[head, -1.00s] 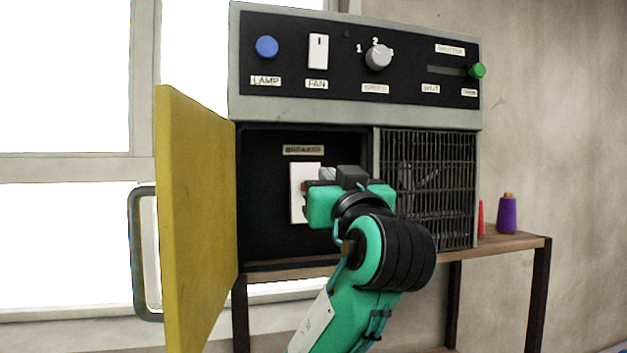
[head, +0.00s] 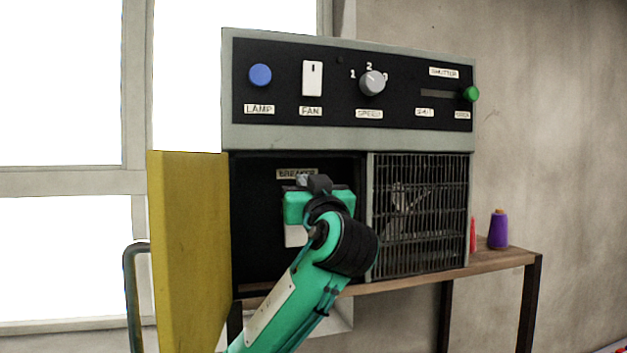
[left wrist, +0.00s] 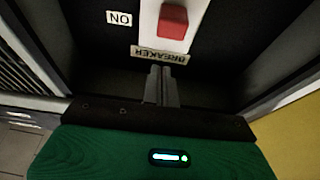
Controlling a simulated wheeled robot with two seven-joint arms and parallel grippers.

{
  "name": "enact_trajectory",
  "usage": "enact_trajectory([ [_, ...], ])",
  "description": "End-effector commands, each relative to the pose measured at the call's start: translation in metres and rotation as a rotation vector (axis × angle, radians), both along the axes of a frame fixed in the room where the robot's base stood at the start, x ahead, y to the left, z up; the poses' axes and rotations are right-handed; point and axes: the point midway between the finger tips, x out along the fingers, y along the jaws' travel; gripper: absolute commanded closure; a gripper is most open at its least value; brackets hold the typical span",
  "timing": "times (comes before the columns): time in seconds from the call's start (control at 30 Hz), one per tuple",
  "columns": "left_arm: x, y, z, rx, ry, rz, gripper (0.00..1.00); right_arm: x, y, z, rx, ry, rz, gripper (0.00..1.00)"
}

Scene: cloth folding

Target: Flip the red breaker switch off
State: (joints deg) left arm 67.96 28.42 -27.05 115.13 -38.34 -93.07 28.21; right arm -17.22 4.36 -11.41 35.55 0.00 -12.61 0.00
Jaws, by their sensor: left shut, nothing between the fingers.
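The red breaker switch (left wrist: 173,21) is a red block on a white plate at the top of the left wrist view, which sees the panel upside down. An ON label (left wrist: 119,18) is beside it, and the BREAKER label (left wrist: 160,54) lies between the switch and my fingertips. My left gripper (left wrist: 161,72) is shut and empty, pointing toward the label and apart from the switch. In the head view my left gripper (head: 304,183) covers the switch and most of the white plate (head: 296,236). The BREAKER label (head: 297,174) shows just above. My right gripper is out of view.
The yellow door (head: 188,250) stands open at the left of the compartment. A wire grille (head: 420,215) is on the right. Knobs and switches line the black panel (head: 335,107) above. A purple spool (head: 498,230) and a red one stand on the wooden table (head: 500,259).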

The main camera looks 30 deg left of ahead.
Motion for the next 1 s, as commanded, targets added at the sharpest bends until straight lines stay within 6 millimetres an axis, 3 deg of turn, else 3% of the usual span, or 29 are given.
enact_trajectory([
  [0.03, 0.0, -0.002, -0.018, 0.004, 0.005, -0.001, 1.0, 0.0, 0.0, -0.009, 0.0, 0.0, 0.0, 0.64],
  [0.2, -0.001, -0.002, -0.035, 0.003, 0.002, -0.001, 1.0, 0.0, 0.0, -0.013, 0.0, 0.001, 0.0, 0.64],
  [0.73, -0.001, -0.003, -0.042, 0.001, 0.001, -0.002, 1.0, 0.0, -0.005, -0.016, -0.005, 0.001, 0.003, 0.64],
  [1.0, -0.001, -0.004, -0.061, -0.001, 0.001, -0.004, 1.0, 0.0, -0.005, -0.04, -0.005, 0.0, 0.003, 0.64],
])
